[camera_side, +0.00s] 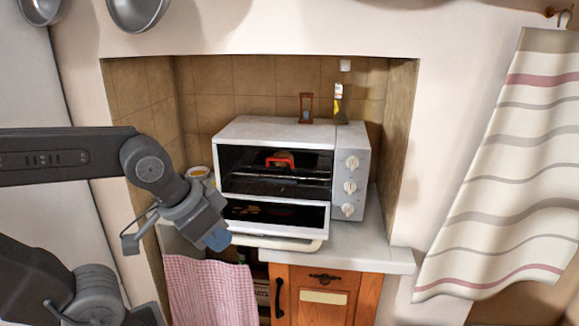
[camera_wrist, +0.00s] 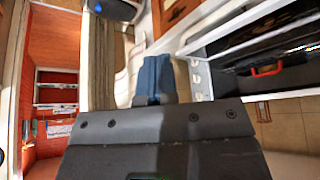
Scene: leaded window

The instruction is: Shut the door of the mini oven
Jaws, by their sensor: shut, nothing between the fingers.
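The white mini oven (camera_side: 275,132) stands in a tiled alcove in the side view. Its door (camera_side: 275,214) is open, dropped down and forward, with the pale handle bar (camera_side: 285,243) at its lower front edge. The oven's open front also shows on the right of the wrist view, turned on its side. My gripper (camera_side: 218,240) is shut and empty, its blue fingertips close to the left end of the door handle; I cannot tell whether they touch it. The shut blue fingers also show in the wrist view (camera_wrist: 155,78).
A red-handled item (camera_side: 280,160) sits inside the oven. An hourglass (camera_side: 306,107) and a small bottle (camera_side: 339,102) stand on top. The three knobs (camera_side: 350,187) are on its right side. A checked cloth (camera_side: 210,292) hangs below the counter (camera_side: 375,255), which has free room at right.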

